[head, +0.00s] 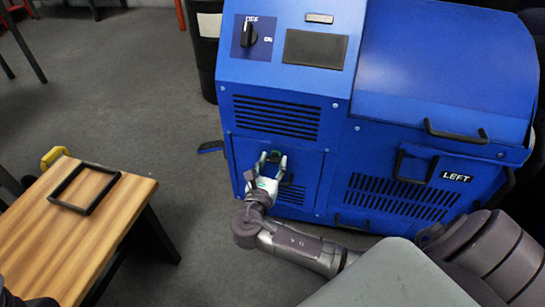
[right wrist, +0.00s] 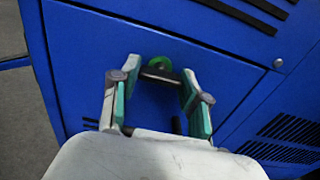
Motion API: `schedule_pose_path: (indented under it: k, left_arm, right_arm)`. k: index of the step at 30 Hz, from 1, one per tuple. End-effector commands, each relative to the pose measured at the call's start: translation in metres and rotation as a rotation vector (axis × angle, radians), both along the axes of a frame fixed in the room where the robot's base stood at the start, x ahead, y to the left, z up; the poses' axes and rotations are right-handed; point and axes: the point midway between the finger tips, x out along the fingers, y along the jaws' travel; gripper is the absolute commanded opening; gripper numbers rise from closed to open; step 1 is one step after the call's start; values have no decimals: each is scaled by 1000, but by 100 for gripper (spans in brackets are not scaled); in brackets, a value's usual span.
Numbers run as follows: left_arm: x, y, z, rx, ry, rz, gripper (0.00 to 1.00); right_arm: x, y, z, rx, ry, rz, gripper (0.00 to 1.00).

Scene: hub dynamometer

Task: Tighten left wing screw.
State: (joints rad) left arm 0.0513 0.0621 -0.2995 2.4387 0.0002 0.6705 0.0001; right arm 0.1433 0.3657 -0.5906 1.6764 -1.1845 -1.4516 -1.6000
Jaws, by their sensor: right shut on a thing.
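The wing screw (right wrist: 160,73) shows in the right wrist view as a black bar with a green round part behind it, on the blue front panel. My right gripper (head: 270,157) reaches the lower left panel of the blue machine in the head view. In the right wrist view its two green-padded fingers (right wrist: 158,75) stand at either end of the black bar and are shut on it. The screw's details are too small to tell in the head view. My left gripper is not in view.
The blue dynamometer cabinet (head: 340,100) has a knob (head: 248,34), a dark screen (head: 315,48), vents and a black handle (head: 455,133). A "LEFT" label (head: 455,176) is at right. A wooden table (head: 95,235) with a black frame (head: 84,188) stands at left. Grey floor lies between.

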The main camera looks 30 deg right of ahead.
Motion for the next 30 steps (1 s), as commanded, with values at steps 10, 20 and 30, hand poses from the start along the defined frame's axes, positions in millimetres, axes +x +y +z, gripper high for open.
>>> schedule_pose_path:
  k: [10, 20, 30]
  left_arm:
    - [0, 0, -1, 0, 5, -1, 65]
    - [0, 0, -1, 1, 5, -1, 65]
    - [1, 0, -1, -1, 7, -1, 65]
  right_arm:
    - [0, 0, 0, 18, -21, -1, 11]
    - [0, 0, 0, 16, -20, 0, 71]
    - [-15, 18, -1, 18, -18, 2, 71]
